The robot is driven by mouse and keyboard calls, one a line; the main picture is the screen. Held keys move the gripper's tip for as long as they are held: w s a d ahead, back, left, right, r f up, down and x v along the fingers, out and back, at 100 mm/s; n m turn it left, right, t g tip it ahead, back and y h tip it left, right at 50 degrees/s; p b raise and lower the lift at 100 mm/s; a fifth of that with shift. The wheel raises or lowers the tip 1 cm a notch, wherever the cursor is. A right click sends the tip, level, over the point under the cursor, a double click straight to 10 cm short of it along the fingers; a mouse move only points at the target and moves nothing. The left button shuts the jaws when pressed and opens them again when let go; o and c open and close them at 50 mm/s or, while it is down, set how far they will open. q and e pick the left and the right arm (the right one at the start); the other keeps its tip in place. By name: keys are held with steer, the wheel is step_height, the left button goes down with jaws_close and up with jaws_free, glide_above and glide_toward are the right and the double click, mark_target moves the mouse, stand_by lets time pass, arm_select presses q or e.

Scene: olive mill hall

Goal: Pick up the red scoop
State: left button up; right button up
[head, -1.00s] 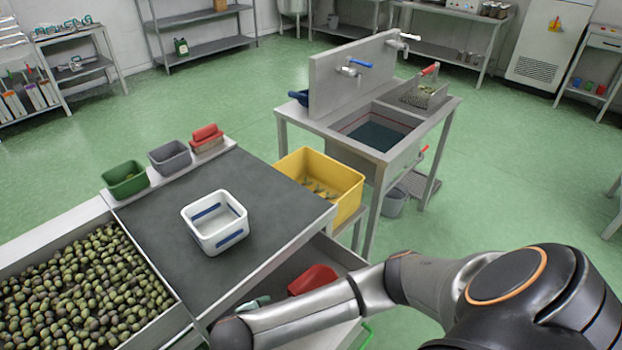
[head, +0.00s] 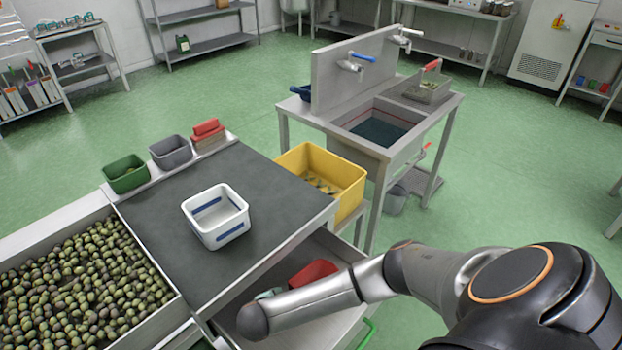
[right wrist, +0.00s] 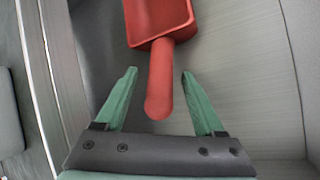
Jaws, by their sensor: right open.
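The red scoop (head: 313,272) lies in the open drawer (head: 340,252) under the dark-topped table, partly hidden behind my right arm in the head view. In the right wrist view the scoop (right wrist: 159,62) has its pan at the top and its handle pointing down toward my right gripper (right wrist: 159,72). The gripper is open, with green fingers on either side of the handle in the picture and a visible gap on each side. I cannot tell whether the fingers are level with the handle. In the head view my right gripper is mostly hidden by the arm. My left gripper is out of view.
A white crate (head: 217,236) stands on the dark table top (head: 160,240) above the drawer. An olive-filled bin (head: 80,270) adjoins it at left. A yellow bin (head: 349,193) and a sink stand (head: 448,110) are beyond. The drawer's metal walls enclose the scoop.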

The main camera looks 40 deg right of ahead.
jaws_close()
stand_by(0.5)
stand_by(0.8)
